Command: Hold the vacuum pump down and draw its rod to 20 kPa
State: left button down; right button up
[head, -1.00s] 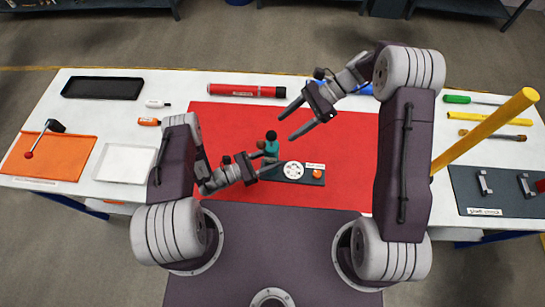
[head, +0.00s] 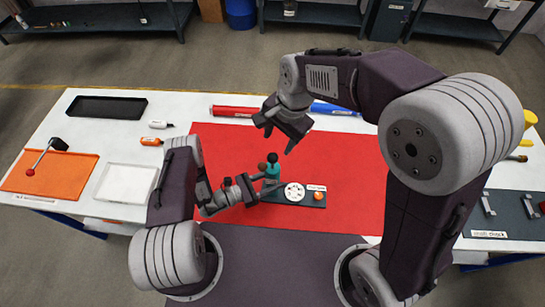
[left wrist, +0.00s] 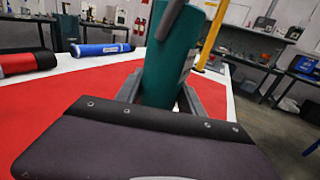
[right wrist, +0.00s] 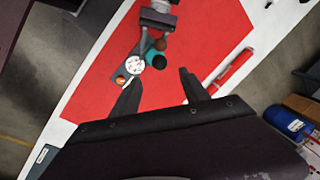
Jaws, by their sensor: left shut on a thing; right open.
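The vacuum pump has a teal upright body (head: 272,174) with a black knob (head: 272,158) on top. It stands on a dark base (head: 258,212) with a white round gauge (head: 294,192); the needle is too small to read. My left gripper (head: 264,184) is shut on the teal body, which stands between its fingers in the left wrist view (left wrist: 170,60). My right gripper (head: 279,141) is open and empty, behind and above the pump, fingers pointing down. In the right wrist view, the knob (right wrist: 158,62) appears just beyond the gap between its fingertips (right wrist: 160,77).
An orange round part (head: 318,196) sits at the base's right end. A brown-red ball (head: 262,167) is beside the knob. Red (head: 232,111) and blue (head: 335,109) cylinders lie behind. The red mat (head: 345,190) is otherwise clear. A white tray (head: 128,182) lies left.

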aim_at(273, 155)
jog(key=f, duration=0.4)
jog(key=w+a+f, duration=0.1)
jog(key=f, duration=0.3)
jog(key=a+f, duration=0.1)
jog(key=f, duration=0.3)
jog(key=shift+w, duration=0.3)
grip_shut()
jog(key=shift+r, duration=0.15)
dwell(0.6)
